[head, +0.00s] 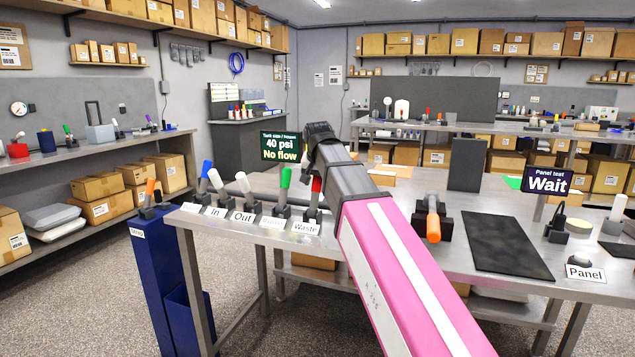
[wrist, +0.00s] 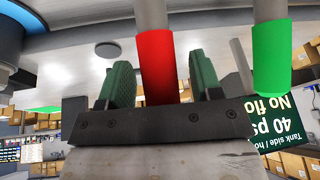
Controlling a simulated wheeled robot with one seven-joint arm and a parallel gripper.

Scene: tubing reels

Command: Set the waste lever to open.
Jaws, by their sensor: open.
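The waste lever (head: 316,185) has a red handle and stands roughly upright behind the "Waste" label (head: 306,227) on the bench's left side. My gripper (wrist: 158,66) is open, with a green pad on each side of the red handle (wrist: 157,56) in the wrist view. The handle lies between the pads with visible gaps; I cannot tell whether it touches the gripper body. In the head view my dark wrist is just above the lever, and my fingers are hard to make out there.
A green-handled lever (head: 285,178) stands close to the left of the red one. White levers (head: 243,184) and a blue one (head: 206,168) continue the row. A screen (head: 281,146) behind reads "40 psi, No flow". Another screen (head: 546,182) reads "Wait".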

